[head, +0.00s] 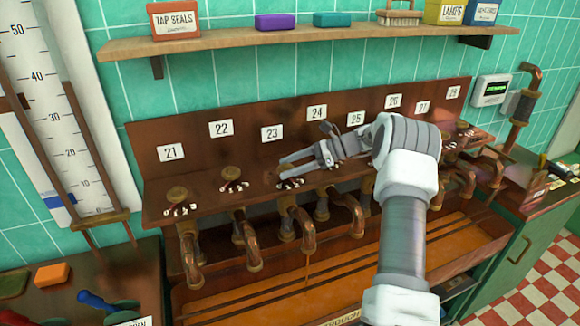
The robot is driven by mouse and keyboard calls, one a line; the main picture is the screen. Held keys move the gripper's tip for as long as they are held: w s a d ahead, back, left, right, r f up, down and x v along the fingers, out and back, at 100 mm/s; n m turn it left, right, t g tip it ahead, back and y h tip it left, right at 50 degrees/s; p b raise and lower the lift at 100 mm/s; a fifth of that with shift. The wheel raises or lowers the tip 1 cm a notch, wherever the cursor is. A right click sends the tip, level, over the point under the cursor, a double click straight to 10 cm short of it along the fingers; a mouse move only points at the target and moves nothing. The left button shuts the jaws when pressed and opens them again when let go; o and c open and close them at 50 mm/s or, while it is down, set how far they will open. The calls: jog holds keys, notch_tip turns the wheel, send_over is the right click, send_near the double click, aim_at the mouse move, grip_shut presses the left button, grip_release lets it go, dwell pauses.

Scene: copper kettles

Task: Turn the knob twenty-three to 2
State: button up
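The label 23 (272,133) is on the brown back panel, between labels 22 (221,128) and 24 (317,112). Knob twenty-three sits on the ledge below its label, mostly hidden by my gripper. White scale marks (290,184) show at its front edge, but I cannot read its setting. My gripper (284,168) reaches in from the right, with its two fingertips a little apart at the knob. I cannot tell whether they touch or grip it. The copper spout (307,238) below has a thin line hanging under its mouth.
Knob 21 (177,194) and knob 22 (231,174) stand to the left, with copper spouts below. More knobs and spouts are on the right, partly behind my arm. A shelf (230,43) with boxes runs above. A wooden trough (250,300) lies below.

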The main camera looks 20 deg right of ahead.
jog(key=shift+o, duration=1.4)
jog(key=v, duration=1.7)
jog(key=shift+d+b, duration=0.15)
jog(key=shift+b, duration=0.15)
jog(key=shift+r, duration=0.1)
